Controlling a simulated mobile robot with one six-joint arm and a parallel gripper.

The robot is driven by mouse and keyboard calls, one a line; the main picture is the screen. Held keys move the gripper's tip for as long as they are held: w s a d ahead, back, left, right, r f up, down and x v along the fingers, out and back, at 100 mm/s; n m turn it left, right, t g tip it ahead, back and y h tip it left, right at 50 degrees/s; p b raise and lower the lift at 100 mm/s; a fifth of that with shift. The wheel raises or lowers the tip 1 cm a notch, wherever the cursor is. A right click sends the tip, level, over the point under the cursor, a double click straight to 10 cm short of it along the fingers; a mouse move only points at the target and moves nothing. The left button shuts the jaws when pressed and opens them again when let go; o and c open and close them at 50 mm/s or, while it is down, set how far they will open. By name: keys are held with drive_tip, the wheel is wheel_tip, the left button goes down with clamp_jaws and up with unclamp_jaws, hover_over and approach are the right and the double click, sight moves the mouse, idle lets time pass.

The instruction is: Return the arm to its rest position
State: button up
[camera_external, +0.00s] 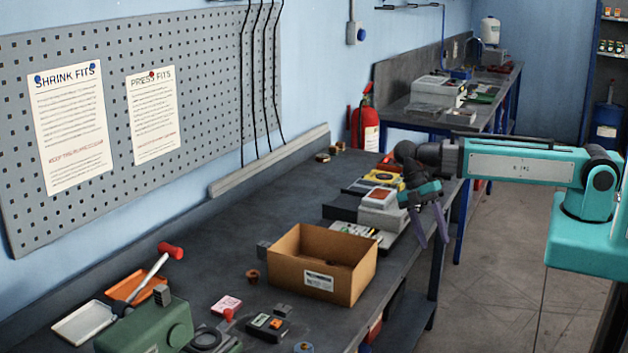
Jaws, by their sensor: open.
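My arm, teal and grey, reaches in from the right and stretches level over the far right part of the dark workbench (215,225). My gripper (432,230) hangs at its end with two purple fingers pointing down, spread apart and empty. It is at the bench's right edge, just right of a grey-white device with a red top (382,205). Whether the fingers touch anything beside them is hard to tell.
An open cardboard box (320,283) stands left of and nearer than my gripper. A red hammer (150,275), orange tray (130,287) and green machine (150,325) are at the near left. A fire extinguisher (366,122) stands behind. The floor to the right is clear.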

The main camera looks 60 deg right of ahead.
drive_tip(key=s+d+f+m+g+h+p, duration=0.35)
drive_tip(key=s+d+f+m+g, duration=0.4)
drive_tip(key=s+d+f, duration=1.1)
wheel_tip(320, 180, down, 29)
drive_tip(key=w+a+m+t+b, duration=0.1)
drive_tip(key=m+t+b, duration=0.6)
drive_tip(key=b, duration=0.6)
drive_tip(key=shift+a+m+b, duration=0.15)
drive_tip(key=shift+m+b, duration=0.2)
drive_tip(key=shift+m, duration=0.5)
drive_tip(key=shift+y, duration=0.25)
